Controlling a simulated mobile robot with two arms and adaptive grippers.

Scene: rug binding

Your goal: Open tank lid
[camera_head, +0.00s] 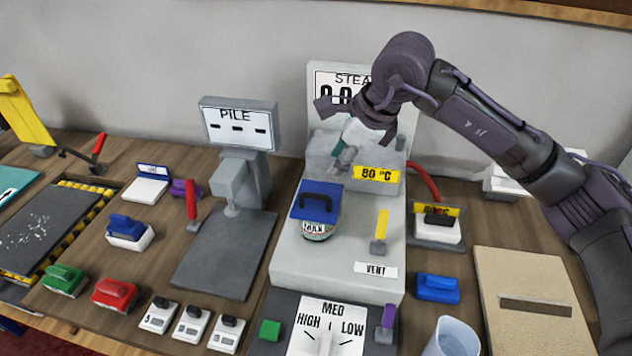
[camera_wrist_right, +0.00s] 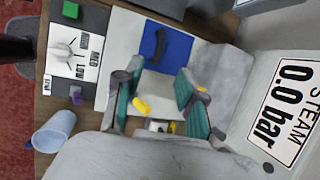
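The tank lid (camera_head: 330,190) is a blue square plate with a black bar handle (camera_head: 317,203), lying flat on a round tank (camera_head: 315,232) whose label shows below it. The lid also shows in the right wrist view (camera_wrist_right: 150,42), just beyond the fingertips. My right gripper (camera_head: 343,160) is above and behind the lid, apart from it. The wrist view shows its two teal-padded fingers (camera_wrist_right: 160,78) spread with nothing between them. My left gripper is in neither view.
The grey steam machine carries an 80 °C label (camera_head: 376,174), a yellow lever (camera_head: 382,225) and a VENT label (camera_head: 376,269). A steam gauge (camera_wrist_right: 292,100) reads 0.0 bar. A PILE display (camera_head: 238,125) stands left, and a clear cup (camera_head: 452,338) stands at front right.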

